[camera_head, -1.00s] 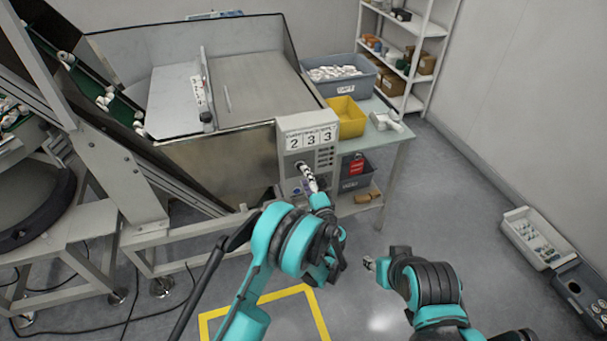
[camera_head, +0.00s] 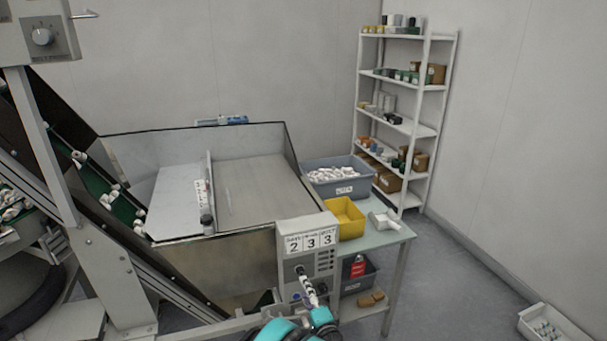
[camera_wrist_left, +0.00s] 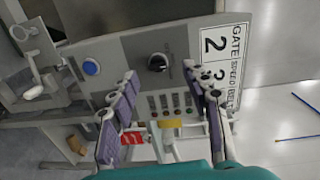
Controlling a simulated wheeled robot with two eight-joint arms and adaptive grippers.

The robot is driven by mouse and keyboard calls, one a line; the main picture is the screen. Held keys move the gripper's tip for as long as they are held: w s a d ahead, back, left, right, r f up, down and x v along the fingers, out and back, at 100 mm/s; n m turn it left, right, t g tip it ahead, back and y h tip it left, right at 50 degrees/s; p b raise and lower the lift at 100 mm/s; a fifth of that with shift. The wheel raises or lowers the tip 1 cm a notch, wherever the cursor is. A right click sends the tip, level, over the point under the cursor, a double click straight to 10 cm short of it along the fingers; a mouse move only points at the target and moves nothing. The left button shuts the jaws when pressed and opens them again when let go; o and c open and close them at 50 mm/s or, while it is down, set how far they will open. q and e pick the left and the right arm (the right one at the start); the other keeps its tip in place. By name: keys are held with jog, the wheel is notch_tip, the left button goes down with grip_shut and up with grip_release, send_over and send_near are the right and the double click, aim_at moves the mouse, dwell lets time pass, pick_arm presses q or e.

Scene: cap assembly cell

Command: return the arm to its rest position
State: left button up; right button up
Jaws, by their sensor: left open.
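My left gripper (camera_head: 308,287) is at the bottom middle of the head view, in front of the control box (camera_head: 308,232) that reads 2 3 3. In the left wrist view its two fingers (camera_wrist_left: 163,82) are spread apart with nothing between them. The box's black knob (camera_wrist_left: 158,62) shows beyond the fingertips, and the blue button (camera_wrist_left: 91,67) is left of it. A gap to the panel seems visible, but whether a fingertip touches it I cannot tell. My right gripper is out of view.
The metal hopper (camera_head: 215,265) stands behind and left of the box. A side table (camera_head: 385,238) holds a yellow bin (camera_head: 345,232) and a grey bin (camera_head: 338,190) of white parts. A shelf rack (camera_head: 428,130) stands at the back.

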pick_arm(q)
jog(key=s+a+r+n+g, duration=0.3)
jog(key=s+a+r+n, duration=0.15)
jog(key=a, duration=0.45)
jog(key=s+a+r+n+g, duration=0.35)
jog(key=s+a+r, duration=0.25)
jog(key=a, duration=0.3)
jog(key=s+a+n+g+h, duration=0.1)
jog(key=s+n+h, duration=0.4)
jog(key=s, duration=1.7)
jog(key=shift+n+g+h, duration=0.3)
jog(key=shift+n+g, duration=0.1)
jog(key=shift+g, duration=0.45)
jog(key=shift+s+f, duration=0.1)
